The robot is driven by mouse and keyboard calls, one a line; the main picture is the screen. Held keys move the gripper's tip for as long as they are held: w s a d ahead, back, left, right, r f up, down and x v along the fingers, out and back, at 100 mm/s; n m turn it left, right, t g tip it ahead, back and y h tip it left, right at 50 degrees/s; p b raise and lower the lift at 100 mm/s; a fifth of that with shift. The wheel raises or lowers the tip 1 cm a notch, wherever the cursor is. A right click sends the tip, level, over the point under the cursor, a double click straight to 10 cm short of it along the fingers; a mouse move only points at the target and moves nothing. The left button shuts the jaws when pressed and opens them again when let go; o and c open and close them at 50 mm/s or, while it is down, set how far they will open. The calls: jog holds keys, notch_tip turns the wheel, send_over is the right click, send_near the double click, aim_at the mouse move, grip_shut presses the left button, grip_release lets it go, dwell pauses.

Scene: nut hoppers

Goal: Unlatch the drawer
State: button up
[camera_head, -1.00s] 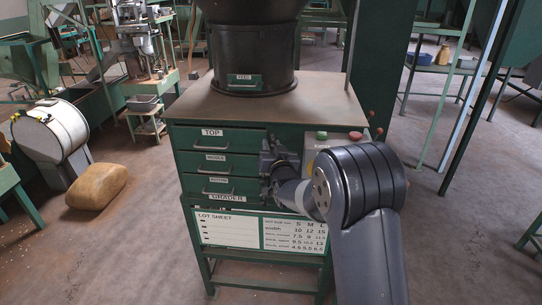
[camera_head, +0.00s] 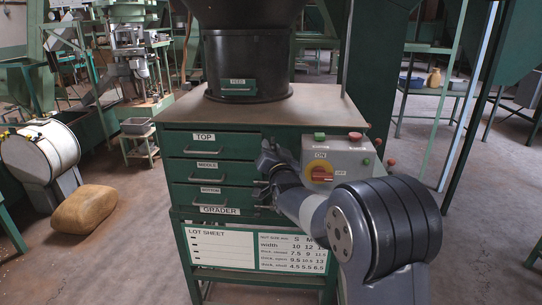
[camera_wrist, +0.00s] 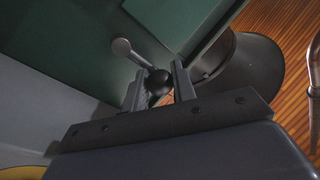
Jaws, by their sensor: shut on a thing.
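The green cabinet has three drawers, all shut: TOP (camera_head: 215,145), MIDDLE (camera_head: 215,172) and BOTTOM (camera_head: 215,197). My gripper (camera_head: 266,172) is at the right edge of the drawer fronts, beside the upper two. In the wrist view my gripper (camera_wrist: 160,88) has its two fingers on either side of a black ball knob (camera_wrist: 158,83) and is shut on it. The knob sits on the end of a metal latch lever (camera_wrist: 130,54), which runs up and left to a round pivot on a green face. In the head view my gripper hides the latch.
A control box (camera_head: 345,160) with a red-yellow switch stands right of the drawers. A black hopper (camera_head: 250,65) stands on the cabinet top (camera_head: 325,108). A lot sheet board (camera_head: 225,248) hangs below. A tan sack (camera_head: 85,209) lies on the floor at left.

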jog(key=o, duration=1)
jog(key=shift+c, duration=0.2)
jog(key=b+v, duration=0.2)
jog(key=v, duration=0.9)
jog(key=shift+w, duration=0.1)
jog(key=p+x, duration=0.2)
jog(key=x, duration=0.9)
